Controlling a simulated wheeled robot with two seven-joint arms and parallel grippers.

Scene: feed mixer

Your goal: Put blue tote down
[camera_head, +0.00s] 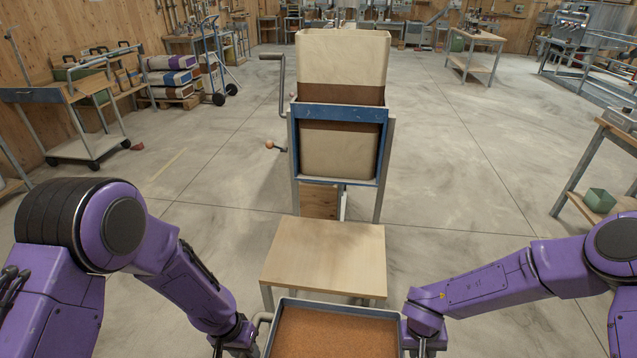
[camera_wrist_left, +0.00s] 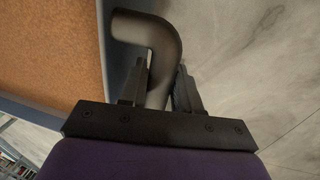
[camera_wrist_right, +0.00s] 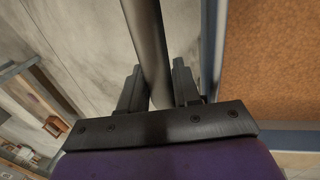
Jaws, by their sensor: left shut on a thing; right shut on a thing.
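The blue tote (camera_head: 338,304) is at the bottom centre of the head view, filled with brown grainy feed (camera_head: 335,335). It is held between my two arms, in front of a low wooden-topped table (camera_head: 325,258). My left gripper (camera_wrist_left: 160,85) is shut on the tote's grey tubular handle (camera_wrist_left: 150,40) on the left side. My right gripper (camera_wrist_right: 158,85) is shut on the tote's other handle (camera_wrist_right: 145,30) on the right side. The tote's near end is cut off by the frame, and its underside is hidden.
The feed mixer (camera_head: 340,140), with a pale bin in a blue frame and a crank (camera_head: 282,80), stands behind the bare low table. A workbench with a green container (camera_head: 599,200) is at right. A wheeled cart (camera_head: 75,120) is at left. Open floor lies on both sides.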

